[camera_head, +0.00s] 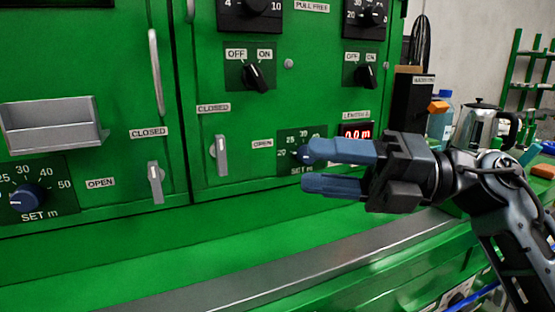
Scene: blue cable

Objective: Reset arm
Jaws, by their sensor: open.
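My gripper (308,168) is in the right half of the view, its two blue fingers pointing left and spread apart. It is open, with nothing seen between the fingers. My arm reaches in from the lower right. The fingers are in front of the green machine panel (100,125), and the upper fingertip overlaps the right SET m dial plate (287,140). I cannot tell whether the fingertip touches the dial's knob. The gripper hides part of this plate and the panel beside it.
The panel carries grey latches (156,183) (221,157), a left SET m knob (28,197), ON/OFF switches (257,77) and a red display (357,131). A grey metal ledge (290,268) runs below. A kettle (480,125) and a bottle (440,115) stand at the right. Space left of my gripper is free.

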